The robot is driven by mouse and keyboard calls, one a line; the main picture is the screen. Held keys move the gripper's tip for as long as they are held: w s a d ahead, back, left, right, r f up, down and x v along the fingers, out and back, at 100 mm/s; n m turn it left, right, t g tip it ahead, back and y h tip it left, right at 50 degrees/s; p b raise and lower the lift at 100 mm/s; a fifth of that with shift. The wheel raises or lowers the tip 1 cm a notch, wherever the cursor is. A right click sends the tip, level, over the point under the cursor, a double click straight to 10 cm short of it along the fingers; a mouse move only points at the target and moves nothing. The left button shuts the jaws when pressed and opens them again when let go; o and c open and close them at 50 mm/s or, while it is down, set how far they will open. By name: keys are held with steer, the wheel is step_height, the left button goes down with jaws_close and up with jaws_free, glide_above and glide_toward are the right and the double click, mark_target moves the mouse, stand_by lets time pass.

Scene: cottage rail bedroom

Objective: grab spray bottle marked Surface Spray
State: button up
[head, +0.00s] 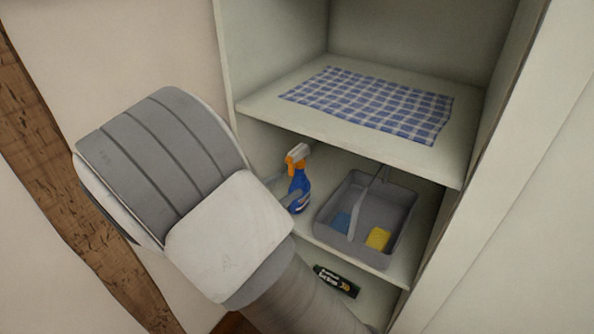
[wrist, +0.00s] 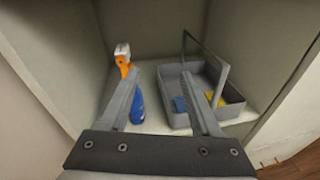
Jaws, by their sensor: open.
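A blue spray bottle (head: 301,186) with an orange and white trigger head stands upright at the left of the middle shelf. No label on it can be read. It also shows in the wrist view (wrist: 138,106), partly hidden behind my left finger. My gripper (wrist: 164,86) is open, with nothing between its fingers. In the head view my arm covers most of the gripper, and the finger parts (head: 284,191) show beside the bottle. Whether they touch it I cannot tell.
A grey caddy (head: 325,218) with a raised handle stands right of the bottle, holding a yellow sponge (head: 378,238) and a blue item (head: 341,222). A checked cloth (head: 370,102) lies on the shelf above. A dark labelled package (head: 336,281) lies below. Cabinet walls enclose both sides.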

steer(key=w+a+f+n+t+y, duration=0.1)
steer(key=w+a+f+n+t, duration=0.15)
steer(key=a, duration=0.25)
steer(key=n, duration=0.1)
glide_toward(299, 148)
steer(key=shift+y, duration=0.3)
steer(key=x, duration=0.7)
steer(key=f+x, duration=0.1)
steer(key=x, duration=0.2)
steer(key=shift+d, duration=0.2)
jaws_close()
steer(key=shift+r, duration=0.15)
stand_by(0.4)
